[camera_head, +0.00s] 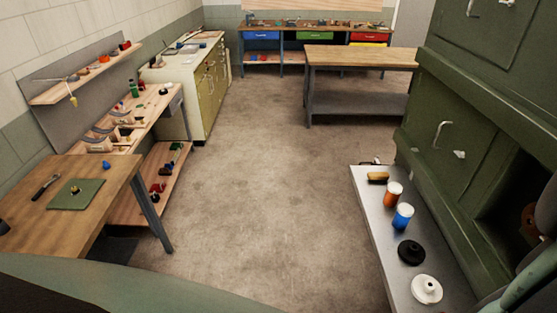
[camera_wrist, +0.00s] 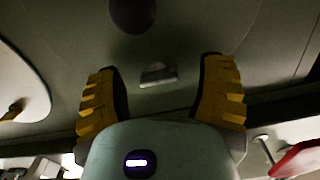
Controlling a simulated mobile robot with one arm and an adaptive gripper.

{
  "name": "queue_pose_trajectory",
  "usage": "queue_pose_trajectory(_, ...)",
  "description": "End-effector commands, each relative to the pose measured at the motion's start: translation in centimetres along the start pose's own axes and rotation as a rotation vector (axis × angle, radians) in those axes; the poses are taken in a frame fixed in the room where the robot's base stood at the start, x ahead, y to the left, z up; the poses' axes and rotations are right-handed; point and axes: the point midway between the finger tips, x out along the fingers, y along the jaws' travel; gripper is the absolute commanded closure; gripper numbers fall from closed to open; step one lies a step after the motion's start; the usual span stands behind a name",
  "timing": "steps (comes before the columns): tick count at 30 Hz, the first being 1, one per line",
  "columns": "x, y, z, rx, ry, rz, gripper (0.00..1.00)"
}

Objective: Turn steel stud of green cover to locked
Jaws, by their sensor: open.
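My gripper (camera_wrist: 161,65) shows in the wrist view with its two yellow-ribbed fingers apart and nothing held between them. A small pale metal piece, which looks like the steel stud (camera_wrist: 158,75), appears between the fingertips on a dull green surface, apparently the green cover (camera_wrist: 185,30). I cannot tell the distance to it or its turn angle. In the head view a green panel (camera_head: 470,115) on the right bears a bar handle (camera_head: 442,131) and a small pale metal piece (camera_head: 459,154). My gripper is not seen in the head view.
A dark round knob (camera_wrist: 132,14) sits above the metal piece in the wrist view. A grey shelf (camera_head: 385,225) below the green wall holds orange and blue jars and two round parts. A dark opening (camera_head: 515,195) is at right. The floor (camera_head: 265,180) is clear.

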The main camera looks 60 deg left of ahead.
Motion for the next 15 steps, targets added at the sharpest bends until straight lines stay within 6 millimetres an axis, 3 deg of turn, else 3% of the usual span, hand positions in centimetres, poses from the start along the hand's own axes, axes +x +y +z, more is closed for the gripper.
queue_pose_trajectory(8, -0.7, 0.0, 0.1, -0.002, -0.002, -0.001, 0.31)
queue_pose_trajectory(15, -3.8, -0.1, 0.2, -0.001, -0.007, -0.005, 0.31)
